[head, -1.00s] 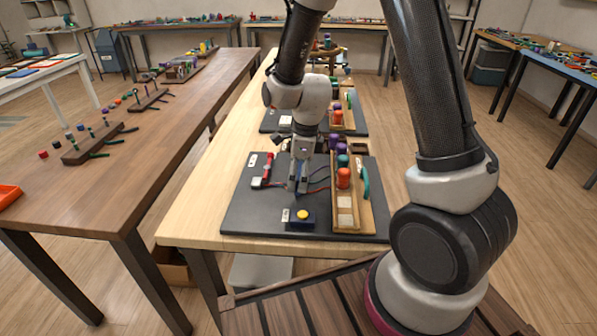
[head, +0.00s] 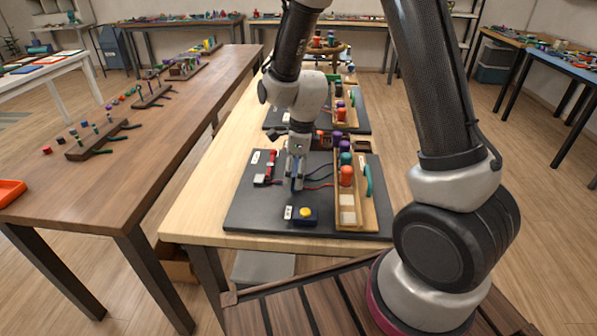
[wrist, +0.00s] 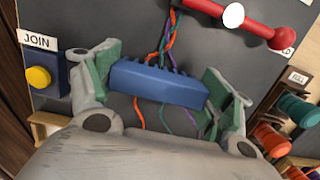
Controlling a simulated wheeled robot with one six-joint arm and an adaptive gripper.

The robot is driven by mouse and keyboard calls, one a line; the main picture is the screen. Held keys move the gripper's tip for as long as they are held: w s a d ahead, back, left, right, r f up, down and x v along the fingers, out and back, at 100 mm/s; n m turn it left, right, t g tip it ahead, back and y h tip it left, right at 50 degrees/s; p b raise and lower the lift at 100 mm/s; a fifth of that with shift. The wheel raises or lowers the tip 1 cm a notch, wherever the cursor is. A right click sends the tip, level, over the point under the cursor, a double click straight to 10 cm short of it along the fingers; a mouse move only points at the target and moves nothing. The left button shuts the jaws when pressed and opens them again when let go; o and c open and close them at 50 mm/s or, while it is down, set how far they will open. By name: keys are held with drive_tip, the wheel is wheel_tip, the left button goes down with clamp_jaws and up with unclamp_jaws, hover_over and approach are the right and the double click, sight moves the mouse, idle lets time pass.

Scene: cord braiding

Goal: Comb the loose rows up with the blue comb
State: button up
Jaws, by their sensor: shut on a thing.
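The blue comb (wrist: 160,84) lies crosswise between the green pads of my gripper (wrist: 160,88) in the wrist view, its teeth facing up the picture. My gripper is shut on it. Orange, purple and green cords (wrist: 168,42) run from the red bar (wrist: 240,14) down to the comb's teeth and come out below it. Whether the cords sit between the teeth is too small to tell. In the head view my gripper (head: 297,184) is low over the dark board (head: 250,212), left of the wooden spool rack. The loose rows are not clear.
A blue box with a yellow button (wrist: 39,77) and a JOIN label stands to the left in the wrist view. The wooden rack (head: 368,215) with several coloured spools stands right of the gripper. The board's front left is clear.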

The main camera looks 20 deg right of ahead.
drive_tip(key=shift+a, duration=0.2)
drive_tip(key=shift+w+r, duration=0.1)
drive_tip(key=shift+r, duration=0.25)
drive_tip(key=shift+s+d+r, duration=0.1)
drive_tip(key=shift+d+r, duration=0.05)
drive_tip(key=shift+r, duration=1.25)
drive_tip(key=shift+s+d+r, duration=0.1)
drive_tip(key=shift+d+r, duration=0.1)
drive_tip(key=shift+r, duration=1.15)
drive_tip(key=shift+s+d+r, duration=0.1)
drive_tip(key=shift+d+r, duration=0.05)
drive_tip(key=shift+r, duration=1.25)
drive_tip(key=shift+w+n, duration=0.1)
drive_tip(key=shift+n, duration=0.2)
